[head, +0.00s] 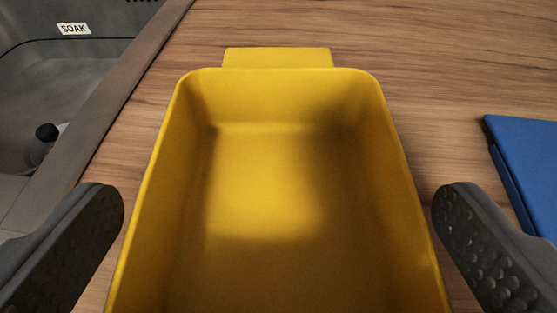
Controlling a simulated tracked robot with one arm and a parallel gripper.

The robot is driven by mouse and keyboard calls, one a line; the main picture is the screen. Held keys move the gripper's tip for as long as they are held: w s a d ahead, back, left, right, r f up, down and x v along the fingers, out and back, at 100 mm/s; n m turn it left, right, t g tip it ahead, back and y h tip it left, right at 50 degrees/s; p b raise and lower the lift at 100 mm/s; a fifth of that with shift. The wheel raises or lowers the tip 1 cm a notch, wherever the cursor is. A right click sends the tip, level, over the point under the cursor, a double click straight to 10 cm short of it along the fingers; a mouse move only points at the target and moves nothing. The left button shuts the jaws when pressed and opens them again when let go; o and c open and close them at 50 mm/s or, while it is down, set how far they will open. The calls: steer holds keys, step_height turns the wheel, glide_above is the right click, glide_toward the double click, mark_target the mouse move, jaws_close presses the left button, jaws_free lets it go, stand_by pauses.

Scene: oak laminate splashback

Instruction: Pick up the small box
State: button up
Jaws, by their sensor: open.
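The small box (265,180) is a yellow, open-topped bin with a flat tab at its far end. It stands on the wood surface in the middle of the head view and looks empty. Its near end is cut off by the bottom of the picture. My gripper (278,205) is open, with one dark, dimpled finger on the left of the box and one on the right. A gap shows between each fingertip and the box wall. I cannot tell how high the fingertips are against the walls.
A grey sink (75,80) with a "SOAK" label (73,29) lies at the left, behind a dark edge strip. A blue flat object (530,165) lies at the right edge. Bare wood surface (430,70) shows behind the box and to its right.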

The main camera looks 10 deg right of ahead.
steer(key=shift+w+f, duration=0.2)
steer(key=shift+w, duration=0.2)
steer(key=c, duration=0.8)
steer(key=shift+r, duration=0.15)
